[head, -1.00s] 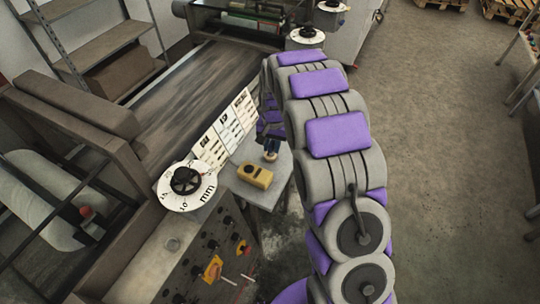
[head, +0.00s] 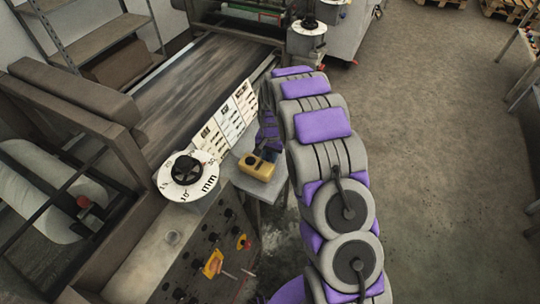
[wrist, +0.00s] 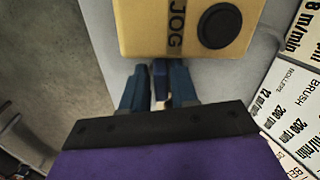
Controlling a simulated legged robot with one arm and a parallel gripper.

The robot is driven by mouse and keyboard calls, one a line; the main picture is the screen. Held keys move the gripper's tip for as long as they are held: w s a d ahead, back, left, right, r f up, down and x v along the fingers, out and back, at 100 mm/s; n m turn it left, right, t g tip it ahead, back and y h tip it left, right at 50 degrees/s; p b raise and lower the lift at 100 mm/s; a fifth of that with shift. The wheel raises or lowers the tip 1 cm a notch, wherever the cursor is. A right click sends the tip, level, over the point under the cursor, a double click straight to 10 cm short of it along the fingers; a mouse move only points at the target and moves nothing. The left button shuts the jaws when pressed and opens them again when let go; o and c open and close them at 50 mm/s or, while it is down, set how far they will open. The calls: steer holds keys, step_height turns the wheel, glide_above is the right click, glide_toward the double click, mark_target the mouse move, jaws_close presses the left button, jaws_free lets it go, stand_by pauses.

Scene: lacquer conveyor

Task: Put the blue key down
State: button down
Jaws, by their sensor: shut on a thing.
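The blue key (wrist: 159,76) is a small dark-blue piece, seen in the wrist view between the blue fingers of my gripper (wrist: 157,85). My gripper is shut on it. Beyond the fingertips, a yellow box marked JOG (wrist: 185,25) with a black round button fills the top of the view. In the head view the yellow box (head: 257,168) lies on a small grey table (head: 246,189), and my gripper (head: 265,153) is right at its far side. The key cannot be made out in the head view. I cannot tell whether it touches the table.
White printed cards (head: 229,124) stand along the table's left side. A white dial with a black knob (head: 187,174) is left of the box, above a control panel (head: 215,245). The conveyor belt (head: 195,85) runs behind. Open floor (head: 440,160) is to the right.

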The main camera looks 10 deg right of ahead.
steer(key=shift+a, duration=0.2)
steer(key=c, duration=1.2)
jaws_free()
steer(key=shift+c, duration=0.2)
steer(key=shift+o, duration=0.5)
steer(key=shift+d+r, duration=0.15)
steer(key=shift+d, duration=0.35)
step_height(320, 180, up, 12)
steer(key=p, duration=0.3)
steer(key=shift+s+d, duration=0.15)
steer(key=s+d+r+n, duration=0.1)
steer(key=s+r, duration=0.6)
steer(key=s, duration=0.2)
steer(key=s+r+n, duration=0.1)
steer(key=s+r, duration=0.5)
steer(key=s, duration=0.3)
steer(key=s+r+n+g, duration=0.1)
steer(key=s, duration=1.1)
steer(key=s+d+r+n, duration=0.1)
steer(key=s+r+n, duration=0.1)
steer(key=s, duration=1.1)
steer(key=shift+r+n+g+h, duration=0.25)
steer(key=shift+n+g+h, duration=0.05)
steer(key=shift+g, duration=0.1)
